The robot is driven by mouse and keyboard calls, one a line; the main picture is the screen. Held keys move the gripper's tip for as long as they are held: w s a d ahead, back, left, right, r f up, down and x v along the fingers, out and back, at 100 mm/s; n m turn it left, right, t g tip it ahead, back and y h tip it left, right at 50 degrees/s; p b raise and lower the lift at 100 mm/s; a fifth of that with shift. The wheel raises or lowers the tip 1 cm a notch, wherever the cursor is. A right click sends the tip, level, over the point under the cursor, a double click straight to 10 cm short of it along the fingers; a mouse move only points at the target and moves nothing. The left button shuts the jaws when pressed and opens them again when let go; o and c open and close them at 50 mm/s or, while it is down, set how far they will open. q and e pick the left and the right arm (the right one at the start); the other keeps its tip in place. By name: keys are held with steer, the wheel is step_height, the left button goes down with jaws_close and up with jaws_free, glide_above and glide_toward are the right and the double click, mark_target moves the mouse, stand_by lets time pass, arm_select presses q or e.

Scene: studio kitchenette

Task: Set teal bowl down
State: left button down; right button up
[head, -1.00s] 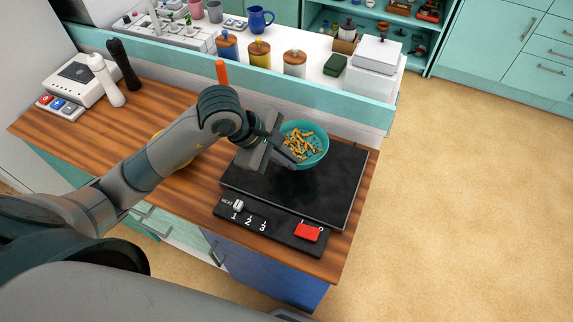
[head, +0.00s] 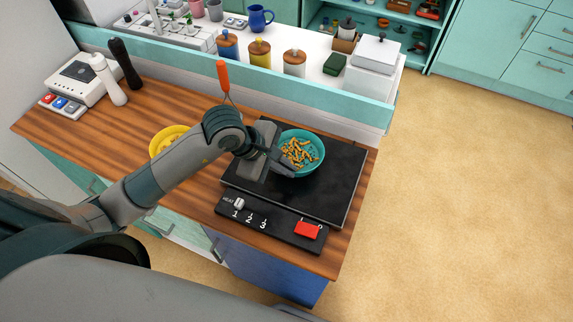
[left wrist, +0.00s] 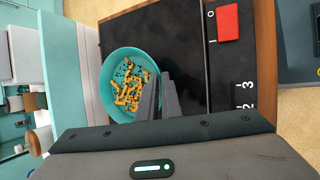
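The teal bowl (head: 319,163) holds yellow-orange pieces and is over the back part of the black hob (head: 325,198). It looks level; I cannot tell whether its base touches the hob. My left gripper (head: 285,165) is at the bowl's near-left rim. In the left wrist view, its two fingers (left wrist: 160,98) are close together across the rim of the bowl (left wrist: 106,88), seemingly pinching it. The fingertips partly hide the rim. My right gripper is in neither view.
A yellow bowl (head: 160,143) sits on the wooden counter (head: 90,118), partly behind my left arm. An orange-handled utensil (head: 223,77) is behind the wrist. The hob's control strip has a red switch (head: 308,230). A raised teal ledge (head: 340,103) runs behind. The hob's right part is clear.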

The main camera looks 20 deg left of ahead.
arm_select(q)
steer(key=shift+w, duration=0.1)
steer(key=c, duration=1.9)
jaws_free()
steer(key=shift+c, duration=0.2)
steer(key=shift+r, duration=0.1)
steer(key=b+v, duration=0.2)
steer(key=v, duration=1)
steer(key=shift+b, duration=0.35)
